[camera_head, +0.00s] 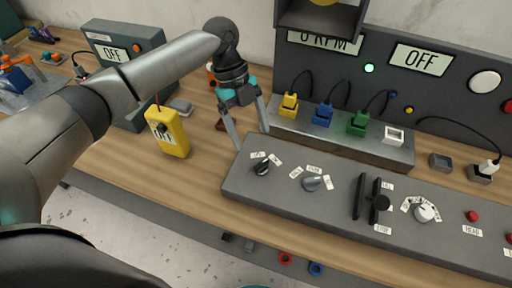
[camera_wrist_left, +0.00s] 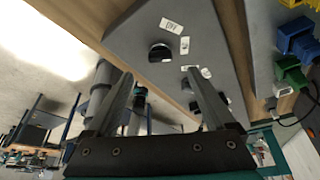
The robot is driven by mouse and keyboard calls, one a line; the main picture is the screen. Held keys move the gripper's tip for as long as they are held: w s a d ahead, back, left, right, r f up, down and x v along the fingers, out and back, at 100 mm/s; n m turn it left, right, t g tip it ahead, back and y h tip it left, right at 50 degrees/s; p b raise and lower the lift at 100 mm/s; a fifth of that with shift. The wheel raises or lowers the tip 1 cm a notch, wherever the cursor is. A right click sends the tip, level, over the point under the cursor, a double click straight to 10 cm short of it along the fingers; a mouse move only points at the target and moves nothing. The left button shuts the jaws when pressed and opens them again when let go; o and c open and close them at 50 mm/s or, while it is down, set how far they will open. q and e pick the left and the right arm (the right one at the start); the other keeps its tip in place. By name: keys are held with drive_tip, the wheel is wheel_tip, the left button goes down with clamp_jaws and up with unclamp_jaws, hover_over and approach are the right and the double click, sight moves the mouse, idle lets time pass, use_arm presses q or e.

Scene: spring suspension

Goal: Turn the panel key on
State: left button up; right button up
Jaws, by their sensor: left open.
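The grey control panel (camera_head: 240,187) lies on the bench. Near its left end is a small black key-like knob (camera_head: 263,168) with white labels beside it. A grey pointer knob (camera_head: 312,183) with its own labels sits to its right. My left gripper (camera_head: 252,140) points down over the panel's left rear corner. Its fingers are spread and empty, above and behind the black knob and apart from it. In the left wrist view a dark knob (camera_wrist_left: 160,52) beside a label shows ahead of the open fingers (camera_wrist_left: 158,75). My right gripper is not in view.
A black lever (camera_head: 360,196) and a white dial (camera_head: 424,212) stand farther right on the panel. Yellow, blue, green and white plugs (camera_head: 323,114) stand on a block behind it. A yellow handheld meter (camera_head: 168,132) stands left. The upright display reads OFF (camera_head: 420,59).

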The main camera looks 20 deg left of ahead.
use_arm(q)
drive_tip(key=v, duration=0.7)
idle(0.3)
